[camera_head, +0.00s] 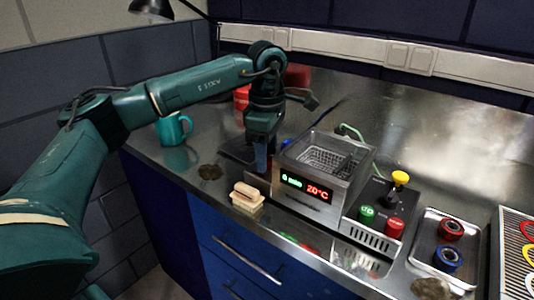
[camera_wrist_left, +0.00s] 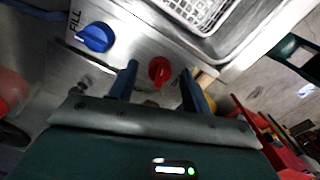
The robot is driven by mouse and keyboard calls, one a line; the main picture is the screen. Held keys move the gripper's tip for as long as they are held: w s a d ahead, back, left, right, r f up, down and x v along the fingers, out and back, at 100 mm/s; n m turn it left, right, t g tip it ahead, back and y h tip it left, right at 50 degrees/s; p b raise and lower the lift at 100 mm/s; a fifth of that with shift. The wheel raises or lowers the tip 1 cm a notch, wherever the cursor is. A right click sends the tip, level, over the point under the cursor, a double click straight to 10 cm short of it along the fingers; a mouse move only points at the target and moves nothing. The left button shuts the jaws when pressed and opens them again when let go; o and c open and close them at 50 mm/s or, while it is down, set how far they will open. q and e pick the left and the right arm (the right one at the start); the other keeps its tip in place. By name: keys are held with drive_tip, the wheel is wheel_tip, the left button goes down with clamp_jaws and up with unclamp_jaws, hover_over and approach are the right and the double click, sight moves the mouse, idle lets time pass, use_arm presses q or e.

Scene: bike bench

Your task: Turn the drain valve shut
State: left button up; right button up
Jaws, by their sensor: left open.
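The red valve knob (camera_wrist_left: 160,69), which I take as the drain valve, is on the metal side panel of the washer tank (camera_head: 310,205). Its pointer is directed toward the gripper's palm. A blue knob (camera_wrist_left: 96,37) beside it has a "FILL" label; no label shows for the red one. My left gripper (camera_wrist_left: 159,74) is open, its two fingers on either side of the red knob, with visible gaps. I cannot tell how far the tips are from the panel. In the head view my left gripper (camera_head: 262,158) is at the tank's left side, hiding the red knob. My right gripper is not in view.
A wire basket (camera_head: 328,158) sits in the tank. A teal mug (camera_head: 173,128) and a beige sponge or brush stack (camera_head: 247,197) stand left of it. A control box (camera_head: 380,215) and a parts tray (camera_head: 447,245) are to the right. The bench's front edge is close.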

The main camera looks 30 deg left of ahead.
use_arm(q)
drive_tip(key=shift+f, duration=0.3)
drive_tip(key=c, duration=1)
